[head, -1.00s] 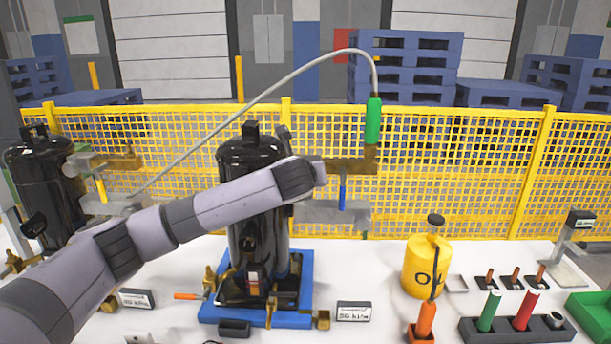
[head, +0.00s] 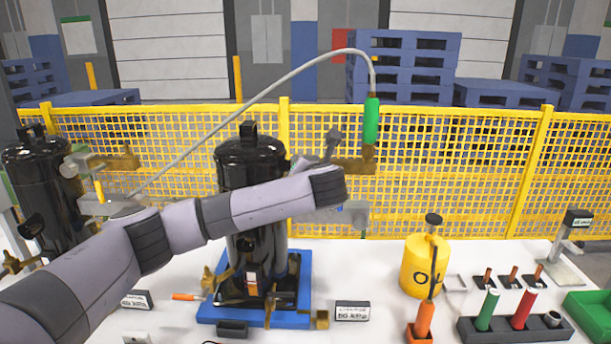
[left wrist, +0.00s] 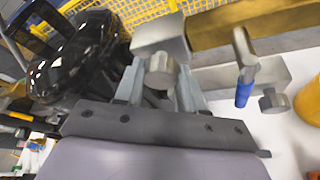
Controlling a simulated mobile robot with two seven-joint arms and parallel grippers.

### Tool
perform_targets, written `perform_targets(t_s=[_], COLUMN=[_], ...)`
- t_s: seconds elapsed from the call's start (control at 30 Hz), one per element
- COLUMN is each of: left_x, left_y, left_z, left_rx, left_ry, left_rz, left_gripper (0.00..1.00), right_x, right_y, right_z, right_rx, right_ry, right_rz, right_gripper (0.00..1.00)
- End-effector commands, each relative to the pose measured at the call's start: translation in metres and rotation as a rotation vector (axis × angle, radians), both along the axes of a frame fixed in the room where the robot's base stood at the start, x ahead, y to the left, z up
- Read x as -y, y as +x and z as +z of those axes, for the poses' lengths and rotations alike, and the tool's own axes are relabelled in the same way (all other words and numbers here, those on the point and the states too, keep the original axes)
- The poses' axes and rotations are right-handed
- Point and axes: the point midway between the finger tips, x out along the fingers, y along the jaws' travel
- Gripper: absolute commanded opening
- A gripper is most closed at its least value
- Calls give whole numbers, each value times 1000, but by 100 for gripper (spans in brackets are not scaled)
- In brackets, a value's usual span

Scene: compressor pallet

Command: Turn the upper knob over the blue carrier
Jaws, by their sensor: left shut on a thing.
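The black compressor (head: 250,160) stands upright on the blue carrier (head: 305,275). In the left wrist view the round grey upper knob (left wrist: 161,70) sits on a grey block (left wrist: 158,33) beside a brass bar (left wrist: 235,22). My left gripper (left wrist: 158,92) is shut on this knob, one finger on each side. A second grey knob (left wrist: 273,101) and a blue-handled lever (left wrist: 244,88) are to its right, apart from the fingers. In the head view my left arm crosses in front of the compressor, and its wrist hides the fingers and the knob. My right gripper is not in view.
A grey hose with a green sleeve (head: 371,122) rises from the brass fitting (head: 355,165). A yellow canister (head: 425,265) and a holder (head: 515,328) with coloured handles stand right. A second black compressor (head: 40,180) is left. A yellow mesh fence (head: 450,170) is behind.

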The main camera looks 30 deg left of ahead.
Motion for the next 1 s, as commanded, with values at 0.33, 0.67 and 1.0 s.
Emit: perform_targets(t_s=[0.33,0.67,1.0], left_x=[0,0,0], left_y=[0,0,0], left_z=[-3,-3,-1], left_rx=[-35,-36,-31], left_ry=[48,49,48], left_rz=[0,0,0], left_gripper=[9,9,65], right_x=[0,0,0], right_y=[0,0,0], right_z=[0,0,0], right_rx=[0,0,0], right_ry=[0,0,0], right_rz=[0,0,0], right_gripper=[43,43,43])
